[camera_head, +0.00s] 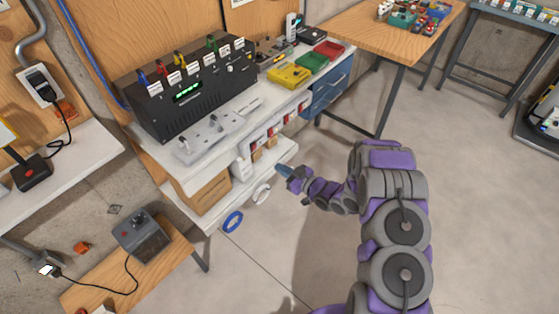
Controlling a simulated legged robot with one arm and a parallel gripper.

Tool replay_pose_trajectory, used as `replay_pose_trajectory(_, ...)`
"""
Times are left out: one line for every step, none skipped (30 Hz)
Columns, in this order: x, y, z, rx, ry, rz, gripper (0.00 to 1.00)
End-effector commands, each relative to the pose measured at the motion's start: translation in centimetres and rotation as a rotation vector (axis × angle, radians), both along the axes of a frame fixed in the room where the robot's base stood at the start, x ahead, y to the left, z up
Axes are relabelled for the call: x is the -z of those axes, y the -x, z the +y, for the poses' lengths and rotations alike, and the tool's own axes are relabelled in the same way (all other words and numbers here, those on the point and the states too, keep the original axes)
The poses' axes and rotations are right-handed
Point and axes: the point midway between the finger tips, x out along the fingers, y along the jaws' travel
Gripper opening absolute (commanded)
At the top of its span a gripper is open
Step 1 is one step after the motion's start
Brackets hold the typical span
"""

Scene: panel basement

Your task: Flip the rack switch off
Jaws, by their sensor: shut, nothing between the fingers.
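A black rack unit (190,85) stands on the white bench (255,110) at upper left. It has a lit green display and a row of white labels with coloured pieces along its sloped top. Small knobs show on its right end. Which part is the rack switch is too small to tell. A pale grey plate (210,136) with small upright levers lies in front of the unit. My gripper (283,171) is shut and empty, in front of the bench near its lower shelf, to the right of and below the rack unit, apart from it.
Yellow (289,76), green and red trays sit on the bench's right part, above a blue drawer unit (328,92). Blue (232,221) and white tape rolls hang at the lower shelf edge. A grey box (140,235) stands on a low wooden table.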

Motion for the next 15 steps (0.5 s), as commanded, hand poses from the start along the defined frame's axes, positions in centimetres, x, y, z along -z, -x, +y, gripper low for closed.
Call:
replay_pose_trajectory(0.0, 0.5, -0.8, 0.002, -0.002, 0.002, 0.00)
replay_pose_trajectory(0.0, 0.7, -1.2, 0.001, -0.004, 0.002, 0.00)
replay_pose_trajectory(0.1, 1.1, -1.9, 0.002, -0.007, 0.001, 0.00)
replay_pose_trajectory(0.1, 1.3, -2.3, 0.002, -0.009, 0.000, 0.00)
replay_pose_trajectory(0.2, 1.5, -2.9, 0.002, -0.011, 0.001, 0.00)
replay_pose_trajectory(0.2, 1.7, -3.3, 0.002, -0.013, 0.000, 0.00)
replay_pose_trajectory(0.3, 1.9, -3.7, 0.003, -0.014, 0.000, 0.00)
replay_pose_trajectory(0.3, 2.0, -4.1, 0.003, -0.017, 0.000, 0.00)
replay_pose_trajectory(0.3, 2.2, -4.4, 0.002, -0.018, 0.001, 0.00)
replay_pose_trajectory(0.3, 2.3, -4.6, 0.002, -0.020, 0.001, 0.00)
replay_pose_trajectory(0.3, 2.3, -4.7, 0.001, -0.020, 0.001, 0.00)
replay_pose_trajectory(0.4, 2.4, -4.8, 0.001, -0.019, 0.000, 0.00)
replay_pose_trajectory(0.4, 2.5, -4.7, 0.000, -0.019, 0.000, 0.00)
replay_pose_trajectory(0.4, 2.5, -4.6, 0.000, -0.018, 0.000, 0.00)
replay_pose_trajectory(0.4, 2.5, -4.4, 0.000, -0.016, 0.001, 0.00)
